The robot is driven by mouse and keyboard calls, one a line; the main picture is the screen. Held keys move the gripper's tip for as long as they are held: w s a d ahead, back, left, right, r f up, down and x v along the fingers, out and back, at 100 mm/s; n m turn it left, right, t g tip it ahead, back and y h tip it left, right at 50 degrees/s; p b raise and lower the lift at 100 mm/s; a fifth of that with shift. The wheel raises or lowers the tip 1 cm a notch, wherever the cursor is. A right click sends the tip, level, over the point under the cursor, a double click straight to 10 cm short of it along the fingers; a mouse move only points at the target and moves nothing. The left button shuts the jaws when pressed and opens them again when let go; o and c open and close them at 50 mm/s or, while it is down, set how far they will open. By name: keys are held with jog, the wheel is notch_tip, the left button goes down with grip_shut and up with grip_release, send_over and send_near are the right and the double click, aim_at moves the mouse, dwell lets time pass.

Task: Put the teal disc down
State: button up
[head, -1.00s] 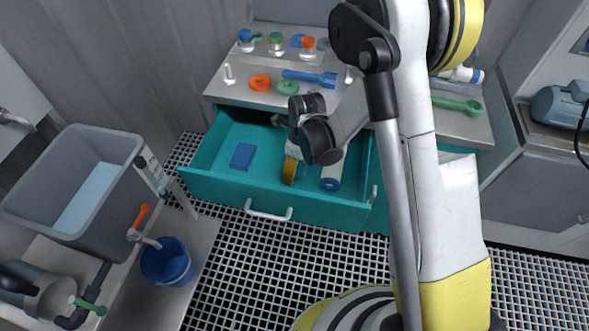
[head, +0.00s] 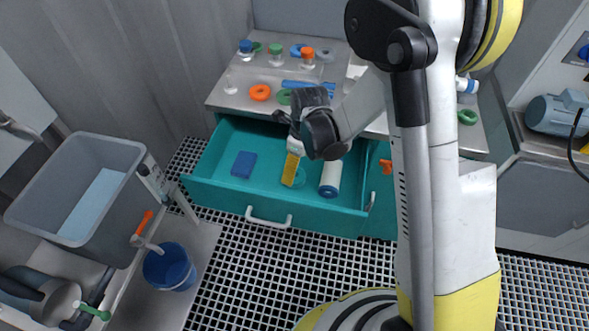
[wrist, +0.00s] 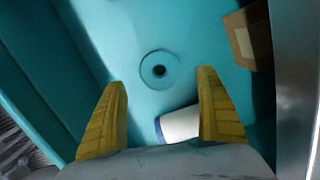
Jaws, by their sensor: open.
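The teal disc (wrist: 160,70), with a dark hole in its middle, lies flat on the floor of the open teal drawer (wrist: 90,30) in the wrist view. It shows faintly beside the yellow finger in the head view (head: 300,178). My gripper (wrist: 161,78) is open, its two yellow fingers apart on either side of the disc in the picture and not touching it. In the head view my gripper (head: 291,170) points down into the drawer (head: 310,216). The gap between fingertips and drawer floor is hard to judge.
A white roll (head: 330,178) lies close to the right finger, also in the wrist view (wrist: 180,124). A blue block (head: 243,164) lies at the drawer's left. A brown box (wrist: 248,35) shows in the wrist view. The drawer floor between block and gripper is clear.

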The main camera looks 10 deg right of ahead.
notch_tip(320, 180, up, 7)
jog(key=p, duration=0.2)
notch_tip(320, 180, up, 9)
jog(key=n+t, duration=0.2)
jog(key=n, duration=0.4)
send_over(299, 177)
jog(key=s+d, duration=0.2)
jog(key=d, duration=0.2)
jog(key=s+d+r+n+t, duration=0.2)
jog(key=s+r+n, duration=0.4)
jog(key=n, duration=0.3)
jog(key=s+d+r+n+t+h, duration=0.1)
jog(key=s+d+r+n+t, duration=0.1)
jog(key=s+d+r+n, duration=0.3)
jog(key=s+n, duration=0.3)
jog(key=n, duration=0.1)
jog(key=shift+d+r, duration=0.15)
jog(key=shift+r, duration=0.25)
